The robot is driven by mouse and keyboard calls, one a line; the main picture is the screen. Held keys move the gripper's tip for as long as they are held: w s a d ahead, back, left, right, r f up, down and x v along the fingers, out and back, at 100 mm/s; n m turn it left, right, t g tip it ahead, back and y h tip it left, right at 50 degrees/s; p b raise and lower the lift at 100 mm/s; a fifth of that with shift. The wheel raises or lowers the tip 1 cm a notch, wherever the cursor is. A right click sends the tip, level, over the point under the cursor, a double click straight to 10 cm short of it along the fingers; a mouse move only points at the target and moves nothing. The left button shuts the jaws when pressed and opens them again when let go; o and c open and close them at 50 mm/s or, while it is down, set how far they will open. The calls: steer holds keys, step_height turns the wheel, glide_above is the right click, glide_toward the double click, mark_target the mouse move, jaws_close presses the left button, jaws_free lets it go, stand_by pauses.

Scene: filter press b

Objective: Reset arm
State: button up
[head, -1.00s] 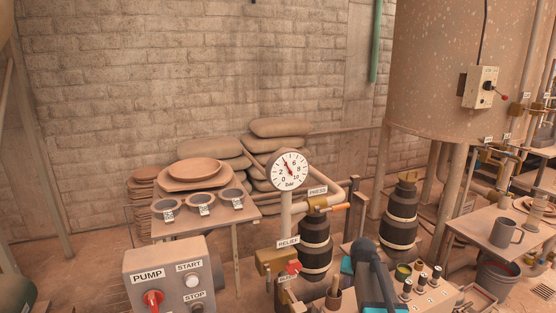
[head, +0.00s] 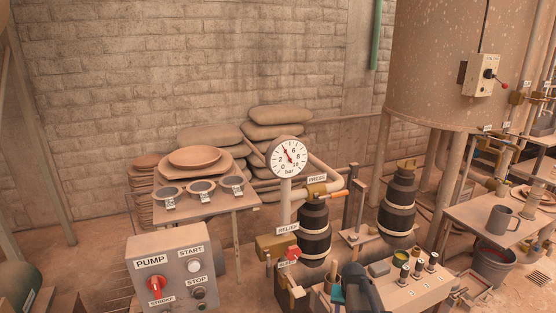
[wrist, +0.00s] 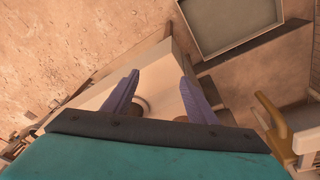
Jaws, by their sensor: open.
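My gripper (wrist: 158,88) shows in the wrist view with its two purple-grey fingers apart and nothing held between them. Its teal body fills the bottom of that view. A pale box-like surface lies beyond the fingers, with a dark round rim partly hidden near the left finger. In the head view, my dark arm link (head: 362,288) with a teal part shows at the bottom edge, in front of the bench with jars. The fingers cannot be made out in the head view.
A pump control box (head: 176,276) stands at the front left. A pressure gauge (head: 289,157) and a red-tagged relief valve (head: 289,254) stand left of my arm. A bench with several small jars (head: 402,282) is close on the right. A grey mug (head: 499,220) stands on the right-hand table.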

steer(key=s+a+f+n+g, duration=0.1)
steer(key=s+f, duration=0.5)
steer(key=s, duration=0.6)
steer(key=s+a+f+n+g+p, duration=0.1)
steer(key=s+a+f+g, duration=0.2)
steer(key=s, duration=1)
steer(key=s+a+f+n+g+y+p, duration=0.1)
steer(key=s+a+f+g, duration=0.2)
steer(key=s+f, duration=0.7)
steer(key=s+a, duration=0.1)
steer(key=s, duration=0.2)
steer(key=shift+n, duration=0.3)
steer(key=c, duration=0.5)
steer(key=shift+a, duration=0.1)
steer(key=shift+c, duration=0.2)
